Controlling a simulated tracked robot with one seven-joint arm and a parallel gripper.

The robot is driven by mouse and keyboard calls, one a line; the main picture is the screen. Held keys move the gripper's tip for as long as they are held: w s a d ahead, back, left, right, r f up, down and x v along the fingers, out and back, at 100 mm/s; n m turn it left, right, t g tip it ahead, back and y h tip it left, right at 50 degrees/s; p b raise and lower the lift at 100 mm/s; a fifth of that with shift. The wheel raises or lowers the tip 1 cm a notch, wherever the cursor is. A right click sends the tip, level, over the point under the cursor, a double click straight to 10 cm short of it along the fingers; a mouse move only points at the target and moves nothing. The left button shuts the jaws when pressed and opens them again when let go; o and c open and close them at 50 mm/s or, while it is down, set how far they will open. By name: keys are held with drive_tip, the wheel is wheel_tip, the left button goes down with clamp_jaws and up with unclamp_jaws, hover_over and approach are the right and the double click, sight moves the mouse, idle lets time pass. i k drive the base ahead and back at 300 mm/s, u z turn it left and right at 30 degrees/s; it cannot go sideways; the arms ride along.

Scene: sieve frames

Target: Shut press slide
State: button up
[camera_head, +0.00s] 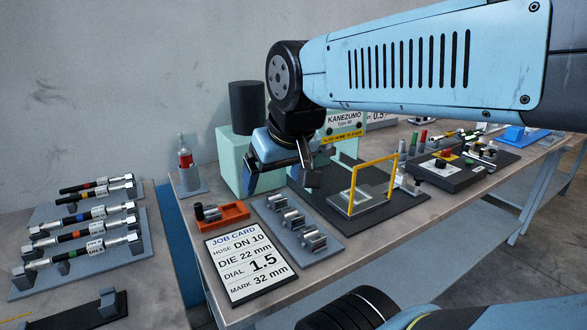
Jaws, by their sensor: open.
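The press (229,160) is a pale green machine with a dark cylinder (247,107) on top and a KANEZUMO sign (344,119). My arm hides much of its middle. A yellow frame (352,190) with a clear panel stands upright on the dark base plate (325,211), in front of the press and to its right. I cannot tell for sure which part is the slide. My gripper (278,184) points down in front of the press, left of the yellow frame. Its fingers are apart, with nothing seen between them.
Steel die pieces lie on a grey tray (271,212) below my gripper, beside an orange tray (231,211) and a job card (245,261). Hoses lie on a rack (146,250). A control box (459,164) is to the right.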

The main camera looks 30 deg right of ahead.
sight(352, 203)
drive_tip(key=k, duration=0.5)
drive_tip(key=z, duration=1)
drive_tip(key=k, duration=0.9)
drive_tip(key=u, duration=0.3)
drive_tip(key=i, duration=1)
